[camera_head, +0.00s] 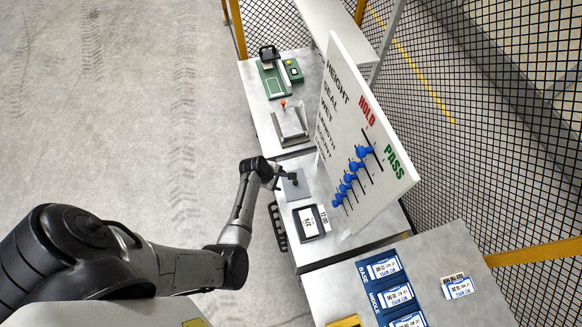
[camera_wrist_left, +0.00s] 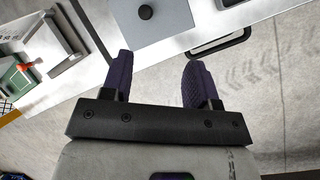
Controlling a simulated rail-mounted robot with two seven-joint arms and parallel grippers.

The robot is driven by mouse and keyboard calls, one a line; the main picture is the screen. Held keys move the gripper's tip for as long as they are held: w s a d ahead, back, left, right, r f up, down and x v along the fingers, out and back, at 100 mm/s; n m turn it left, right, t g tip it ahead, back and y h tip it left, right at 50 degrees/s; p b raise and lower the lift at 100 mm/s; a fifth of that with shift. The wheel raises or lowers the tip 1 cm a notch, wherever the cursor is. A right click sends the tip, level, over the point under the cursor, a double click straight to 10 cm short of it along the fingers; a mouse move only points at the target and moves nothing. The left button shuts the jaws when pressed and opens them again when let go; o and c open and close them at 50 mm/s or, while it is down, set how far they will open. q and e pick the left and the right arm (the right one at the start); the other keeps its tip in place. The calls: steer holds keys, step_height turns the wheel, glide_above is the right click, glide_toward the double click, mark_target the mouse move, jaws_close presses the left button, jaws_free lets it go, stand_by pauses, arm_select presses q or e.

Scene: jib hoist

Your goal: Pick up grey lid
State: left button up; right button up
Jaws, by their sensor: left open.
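The grey lid (camera_head: 297,189) is a flat grey plate with a dark knob, lying on the middle table. In the left wrist view the lid (camera_wrist_left: 166,28) lies just beyond my fingertips, with its round dark knob near the top edge. My left gripper (camera_head: 283,179) is at the near edge of the lid in the head view, partly covering it. In the left wrist view the left gripper (camera_wrist_left: 158,72) has its two dark fingers spread wide with nothing between them. It appears apart from the lid. My right gripper is not in view.
A white board (camera_head: 350,130) with blue knobs stands upright behind the lid. A black-framed display (camera_head: 309,223) lies nearer. A metal plate fixture (camera_head: 290,123) and green device (camera_head: 271,81) are on the far table. Blue label trays (camera_head: 392,295) are on the near table. A black handle (camera_head: 278,227) juts from the table's front.

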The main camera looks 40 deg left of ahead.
arm_select(q)
steer(key=n, duration=0.3)
steer(key=n+t+b, duration=0.1)
steer(key=n+b, duration=0.6)
steer(key=b, duration=0.2)
glide_toward(295, 182)
steer(key=f, duration=0.1)
steer(key=w+f, duration=0.1)
steer(key=d+f, duration=0.1)
steer(key=shift+w+y, duration=0.3)
steer(key=shift+y, duration=0.1)
steer(key=shift+w+d+f+b, duration=0.15)
steer(key=shift+w+f+b, duration=0.15)
steer(key=shift+w+b, duration=0.15)
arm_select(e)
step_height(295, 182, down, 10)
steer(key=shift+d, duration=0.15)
